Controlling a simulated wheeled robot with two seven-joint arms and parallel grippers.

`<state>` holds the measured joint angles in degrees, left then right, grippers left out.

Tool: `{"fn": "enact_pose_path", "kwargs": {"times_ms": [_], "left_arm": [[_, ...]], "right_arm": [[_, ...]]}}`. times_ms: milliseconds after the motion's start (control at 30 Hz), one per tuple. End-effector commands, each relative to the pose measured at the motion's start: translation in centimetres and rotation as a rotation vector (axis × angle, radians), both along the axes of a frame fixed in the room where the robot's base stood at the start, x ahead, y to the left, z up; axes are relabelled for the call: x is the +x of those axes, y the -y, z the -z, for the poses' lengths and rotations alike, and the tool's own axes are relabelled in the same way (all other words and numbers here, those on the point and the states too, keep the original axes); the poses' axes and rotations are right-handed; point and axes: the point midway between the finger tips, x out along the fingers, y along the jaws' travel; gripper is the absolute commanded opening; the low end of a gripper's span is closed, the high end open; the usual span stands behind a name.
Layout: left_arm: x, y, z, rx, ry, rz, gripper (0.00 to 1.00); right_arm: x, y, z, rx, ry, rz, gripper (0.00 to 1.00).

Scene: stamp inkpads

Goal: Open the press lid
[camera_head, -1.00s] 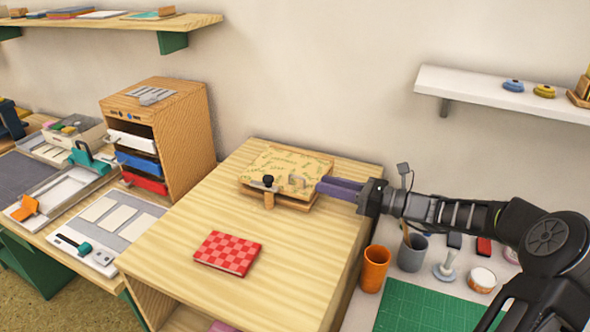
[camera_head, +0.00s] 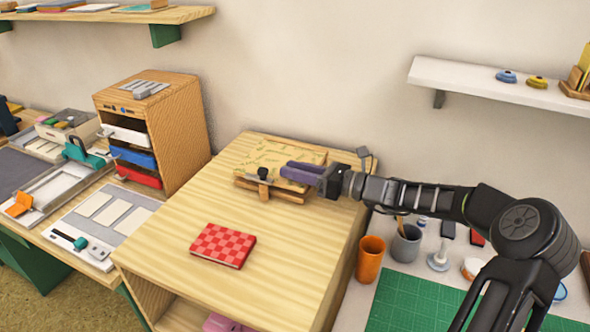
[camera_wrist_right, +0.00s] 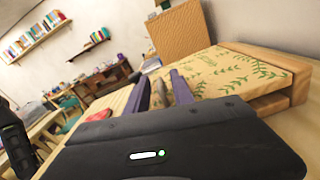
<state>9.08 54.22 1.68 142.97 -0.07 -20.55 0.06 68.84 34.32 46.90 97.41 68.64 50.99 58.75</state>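The press (camera_head: 246,184) is a low wooden block with a leaf-patterned lid (camera_head: 262,155), on the wooden cabinet top. The lid lies flat and looks shut. A dark knob (camera_head: 263,171) on a wooden post stands at its front edge. My right gripper (camera_head: 284,170) reaches in from the right, its purple fingers over the lid's front right part, close to the knob. The fingers look apart; whether they touch the lid is unclear. In the right wrist view the fingers (camera_wrist_right: 162,90) are spread beside the patterned lid (camera_wrist_right: 225,72). My left gripper is not in view.
A red checkered book (camera_head: 223,246) lies in front of the press. A wooden drawer unit (camera_head: 180,130) stands to the left. An orange cup (camera_head: 370,260) and a grey cup (camera_head: 406,244) stand right of the cabinet, below my right arm.

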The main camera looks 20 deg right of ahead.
Motion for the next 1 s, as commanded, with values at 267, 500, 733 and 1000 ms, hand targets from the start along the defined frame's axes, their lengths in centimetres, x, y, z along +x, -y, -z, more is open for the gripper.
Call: {"fn": "enact_pose_path", "kwargs": {"times_ms": [267,500,733,1000], "left_arm": [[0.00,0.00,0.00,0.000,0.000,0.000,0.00],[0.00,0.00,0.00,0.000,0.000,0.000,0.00],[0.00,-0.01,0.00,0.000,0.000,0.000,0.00],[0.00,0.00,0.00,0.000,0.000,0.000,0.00]], "right_arm": [[-0.01,0.01,0.00,0.000,0.000,0.000,0.21],[-0.03,0.00,0.00,0.000,0.000,0.000,0.01],[-0.06,-0.05,0.01,0.000,0.000,-0.002,0.00],[-0.08,-0.09,0.03,0.000,-0.001,-0.003,0.00]]}}
